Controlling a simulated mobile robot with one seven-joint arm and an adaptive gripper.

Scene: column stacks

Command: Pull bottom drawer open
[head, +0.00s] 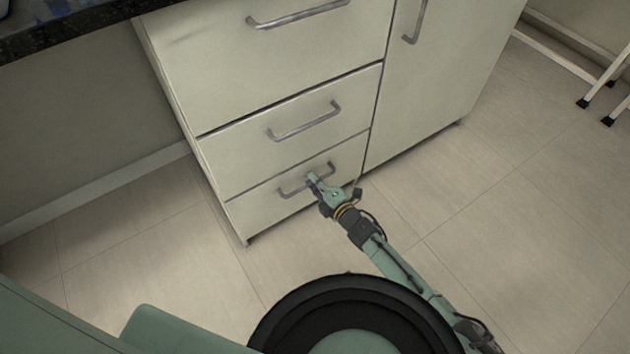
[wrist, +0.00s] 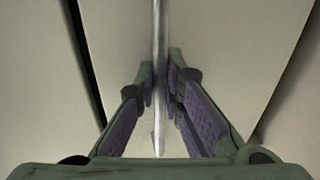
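The bottom drawer (head: 258,212) is the lowest of the cream drawer fronts in the head view. Its front looks flush with the cabinet, without a visible gap of opening. Its grey bar handle (head: 290,191) runs across the front, and my gripper (head: 314,180) is at the middle of it. In the wrist view the handle (wrist: 160,30) runs upright through the picture between my fingertips (wrist: 160,78). The fingers are drawn in close on both sides of the bar and appear shut on it. Part of the handle is hidden behind the gripper in the head view.
Above are a middle drawer (head: 290,128) and a larger top drawer (head: 260,65), both shut. A cupboard door (head: 430,90) is to the right. A dark countertop (head: 70,30) juts in at upper left. The tiled floor (head: 185,265) before the drawers is clear beside my base.

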